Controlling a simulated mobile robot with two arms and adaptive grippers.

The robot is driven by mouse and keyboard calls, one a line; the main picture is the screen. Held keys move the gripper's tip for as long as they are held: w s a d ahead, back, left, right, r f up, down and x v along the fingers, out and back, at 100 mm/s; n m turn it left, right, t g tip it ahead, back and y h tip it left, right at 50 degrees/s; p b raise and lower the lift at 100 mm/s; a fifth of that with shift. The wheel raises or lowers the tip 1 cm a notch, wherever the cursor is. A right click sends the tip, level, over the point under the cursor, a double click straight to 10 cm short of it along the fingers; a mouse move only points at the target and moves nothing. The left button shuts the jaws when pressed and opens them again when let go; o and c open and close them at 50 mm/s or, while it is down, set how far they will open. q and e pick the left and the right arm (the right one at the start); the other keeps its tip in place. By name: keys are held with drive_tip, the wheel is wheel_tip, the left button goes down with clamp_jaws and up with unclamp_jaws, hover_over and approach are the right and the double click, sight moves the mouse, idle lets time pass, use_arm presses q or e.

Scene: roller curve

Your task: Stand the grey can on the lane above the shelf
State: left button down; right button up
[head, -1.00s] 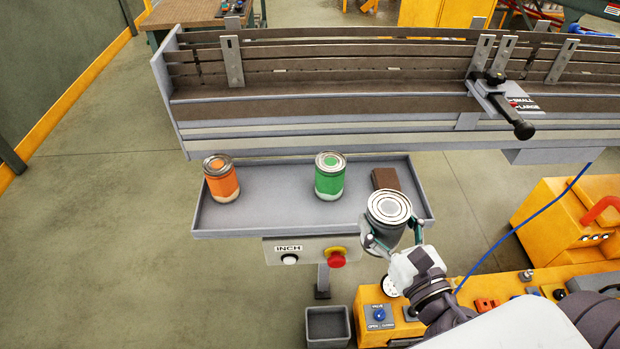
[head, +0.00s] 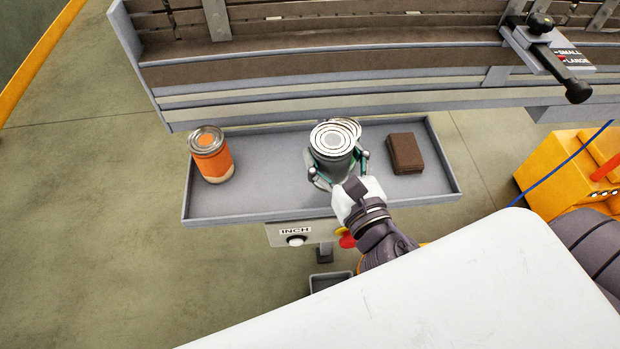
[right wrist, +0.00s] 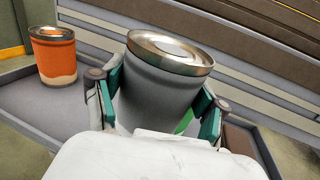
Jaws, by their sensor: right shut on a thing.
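The grey can (head: 332,141) is held upright in my right gripper (head: 337,174), which is shut on it over the middle of the shelf (head: 262,194). In the right wrist view the grey can (right wrist: 162,88) stands between the two fingers of the right gripper (right wrist: 158,105), lid up. The lane (head: 320,70) is the brown conveyor strip above and behind the shelf. The can is in front of the lane and apart from it. My left gripper is not in view.
An orange can (head: 211,155) stands at the shelf's left. A green can (right wrist: 185,121) is mostly hidden behind the grey can. A brown block (head: 405,153) lies to the right. A black-handled clamp (head: 556,65) juts from the lane's front at right.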

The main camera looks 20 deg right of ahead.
drive_tip(key=a+f, duration=0.1)
drive_tip(key=f, duration=0.1)
drive_tip(key=w+a+f+b, duration=0.1)
drive_tip(key=f, duration=0.1)
drive_tip(key=w+a+f, duration=0.1)
drive_tip(key=f, duration=0.1)
drive_tip(key=shift+a+f, duration=0.1)
drive_tip(key=shift+a, duration=0.15)
drive_tip(key=shift+f, duration=0.1)
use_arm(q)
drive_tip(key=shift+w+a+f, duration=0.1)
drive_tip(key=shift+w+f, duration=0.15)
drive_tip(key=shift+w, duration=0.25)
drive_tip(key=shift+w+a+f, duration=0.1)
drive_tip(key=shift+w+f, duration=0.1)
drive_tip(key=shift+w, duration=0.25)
use_arm(e)
drive_tip(key=shift+f, duration=0.15)
drive_tip(key=o, duration=1.2)
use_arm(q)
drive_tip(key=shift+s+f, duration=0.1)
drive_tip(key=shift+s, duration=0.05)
use_arm(e)
drive_tip(key=shift+o, duration=0.2)
